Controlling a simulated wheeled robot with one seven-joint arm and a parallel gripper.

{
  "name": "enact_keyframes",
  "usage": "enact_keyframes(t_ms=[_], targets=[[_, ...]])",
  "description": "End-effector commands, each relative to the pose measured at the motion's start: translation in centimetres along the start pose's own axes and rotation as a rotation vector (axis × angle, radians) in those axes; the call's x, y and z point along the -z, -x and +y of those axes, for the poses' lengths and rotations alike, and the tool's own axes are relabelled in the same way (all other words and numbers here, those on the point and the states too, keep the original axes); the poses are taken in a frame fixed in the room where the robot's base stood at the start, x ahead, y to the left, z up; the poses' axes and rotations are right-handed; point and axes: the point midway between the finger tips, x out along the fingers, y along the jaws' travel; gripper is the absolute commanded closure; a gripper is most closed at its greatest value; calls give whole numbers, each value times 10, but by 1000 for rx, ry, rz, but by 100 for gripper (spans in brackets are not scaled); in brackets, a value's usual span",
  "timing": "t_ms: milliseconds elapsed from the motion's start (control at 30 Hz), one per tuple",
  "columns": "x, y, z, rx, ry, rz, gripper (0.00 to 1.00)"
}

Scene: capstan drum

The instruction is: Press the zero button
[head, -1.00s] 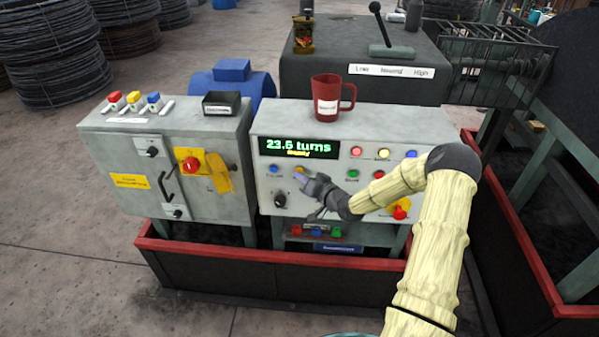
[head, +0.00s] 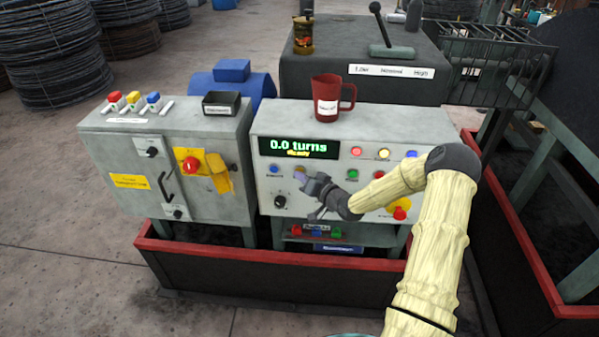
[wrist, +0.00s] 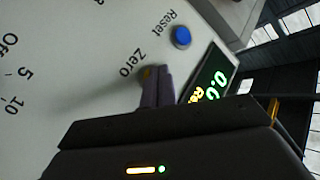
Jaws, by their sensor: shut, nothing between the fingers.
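The zero button (wrist: 147,73) is a small orange-yellow disc beside the "Zero" label in the wrist view, mostly hidden by my fingertips. My gripper (wrist: 156,86) is shut and empty, its tips at the button; they look to be touching it, but I cannot tell how far it is pushed in. In the head view my gripper (head: 304,178) reaches the panel's left half from the right. The display (head: 299,147) above reads "0.0 turns" in green, with a smaller yellow line, seemingly "Ready", below.
A blue reset button (wrist: 181,37) is close to the tips. A black knob (head: 280,201) sits below left. A red mug (head: 327,102) stands on the console top.

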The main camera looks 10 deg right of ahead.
Motion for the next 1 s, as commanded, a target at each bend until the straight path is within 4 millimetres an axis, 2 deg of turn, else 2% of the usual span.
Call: enact_keyframes(t_ms=[300,667,1000], targets=[[-6,10,-6,-2,0,0,100],[-8,11,-8,-1,0,-1,100],[-21,30,-21,-1,-2,-1,100]])
